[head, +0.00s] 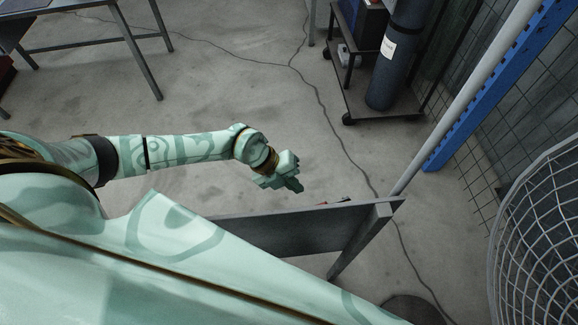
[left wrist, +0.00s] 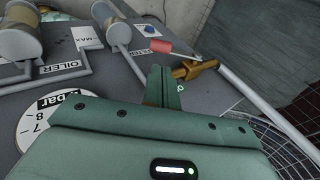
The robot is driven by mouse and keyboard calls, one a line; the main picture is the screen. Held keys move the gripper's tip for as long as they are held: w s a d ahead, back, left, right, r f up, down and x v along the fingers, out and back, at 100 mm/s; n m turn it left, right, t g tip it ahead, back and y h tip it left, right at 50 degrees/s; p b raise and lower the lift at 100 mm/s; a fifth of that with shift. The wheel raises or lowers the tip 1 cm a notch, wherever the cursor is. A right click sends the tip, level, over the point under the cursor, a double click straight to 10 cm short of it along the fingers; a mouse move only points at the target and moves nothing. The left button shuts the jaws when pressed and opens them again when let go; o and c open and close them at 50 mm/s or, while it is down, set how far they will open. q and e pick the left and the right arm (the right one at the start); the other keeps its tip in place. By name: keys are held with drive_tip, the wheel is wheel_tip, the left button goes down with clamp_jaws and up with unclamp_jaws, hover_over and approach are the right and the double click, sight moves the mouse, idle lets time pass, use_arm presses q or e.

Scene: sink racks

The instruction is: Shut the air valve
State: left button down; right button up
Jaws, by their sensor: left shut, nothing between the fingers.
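The air valve has a brass body (left wrist: 195,69) and a lever with a red grip (left wrist: 161,47). In the left wrist view it sits on a grey panel (left wrist: 110,72), with the lever pointing left from beside the brass body. In the head view only a small reddish bit (head: 345,199) shows above the panel's top edge. My left gripper (head: 297,184) is shut and empty in front of the panel. In the left wrist view its fingertips (left wrist: 161,72) are just short of the red grip and left of the brass body; I cannot tell whether they touch. My right gripper is out of view.
Near the valve are a pressure gauge (left wrist: 50,118), an OILER label (left wrist: 62,68), a MAX label (left wrist: 86,36) and cylindrical fittings (left wrist: 102,14). A grey pipe (left wrist: 262,104) runs from the valve. A gas cylinder (head: 398,55) stands on a cart, and a wire cage (head: 545,230) is at right.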

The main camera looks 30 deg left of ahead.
use_arm(q)
drive_tip(key=b+x, duration=0.2)
drive_tip(key=x, duration=0.6)
drive_tip(key=shift+d+f, duration=0.2)
drive_tip(key=shift+f, duration=0.1)
